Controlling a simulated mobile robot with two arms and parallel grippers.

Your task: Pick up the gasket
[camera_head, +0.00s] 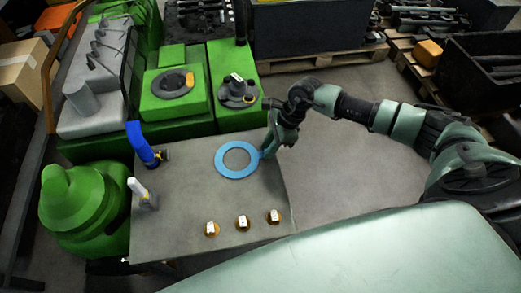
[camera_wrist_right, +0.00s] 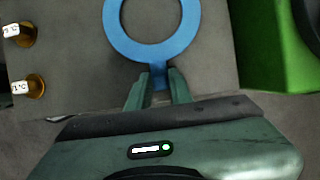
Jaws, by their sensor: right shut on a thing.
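The gasket (camera_head: 222,171) is a flat blue ring with a small tab, on the grey table (camera_head: 180,215) near its right edge in the head view. In the right wrist view the ring (camera_wrist_right: 112,22) is at the top and its tab points at my gripper. My right gripper (camera_head: 266,153) is shut on the gasket's tab, with one finger on each side of it in the right wrist view (camera_wrist_right: 160,78). I cannot tell whether the ring is lifted off the table. My left gripper is not in view.
Several brass pieces with white labels (camera_head: 242,222) stand along the table's front. A blue bent hose (camera_head: 138,140) and a white-topped part (camera_head: 138,188) are at its left. Green engine blocks (camera_head: 228,60) stand behind. Open floor (camera_head: 340,165) lies right of the table.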

